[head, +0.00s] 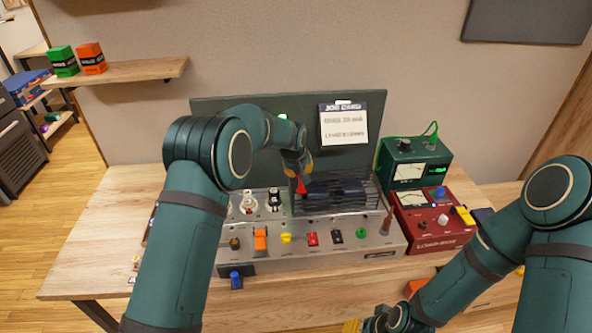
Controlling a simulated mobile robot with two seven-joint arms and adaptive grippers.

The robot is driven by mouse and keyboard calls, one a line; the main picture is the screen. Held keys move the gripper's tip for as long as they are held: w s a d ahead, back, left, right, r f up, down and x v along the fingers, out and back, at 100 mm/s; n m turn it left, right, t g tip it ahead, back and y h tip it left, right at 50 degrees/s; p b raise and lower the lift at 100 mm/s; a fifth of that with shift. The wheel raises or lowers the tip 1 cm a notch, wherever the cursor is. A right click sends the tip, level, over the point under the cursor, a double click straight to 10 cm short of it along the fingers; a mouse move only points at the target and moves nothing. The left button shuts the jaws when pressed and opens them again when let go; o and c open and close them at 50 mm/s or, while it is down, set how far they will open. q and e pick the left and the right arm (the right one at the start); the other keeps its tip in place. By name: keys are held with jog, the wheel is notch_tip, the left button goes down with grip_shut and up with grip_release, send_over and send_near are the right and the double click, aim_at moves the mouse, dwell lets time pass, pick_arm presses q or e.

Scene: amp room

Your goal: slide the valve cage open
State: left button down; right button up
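The valve cage (365,192) is a dark barred frame on top of the metal amp chassis (345,233). It covers the middle and right of the chassis top, with dark blocks visible inside it. My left gripper (301,178) reaches down at the cage's left end, right by a small red piece (302,188). I cannot tell whether its fingers are closed on that piece, as the arm hides much of it. Glass valves (249,203) stand uncovered to the left of the cage. My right gripper (362,325) is low at the bottom edge, partly cut off, away from the amp.
A red load box (432,222) and a green meter box (413,165) stand right of the amp. A dark back panel with a job card (343,125) rises behind. A blue-knobbed item (236,280) sits in front. The wooden bench (120,215) is mostly clear at left.

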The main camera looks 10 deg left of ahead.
pick_arm(q)
jog(key=shift+s+f, duration=0.1)
jog(key=shift+f, duration=0.15)
jog(key=c, duration=0.9)
grip_release()
jog(key=shift+r, duration=0.1)
jog(key=shift+r, duration=0.55)
jog(key=v, duration=1.1)
jog(key=shift+s+a+f, duration=0.1)
jog(key=shift+s+f, duration=0.05)
jog(key=shift+s, duration=0.05)
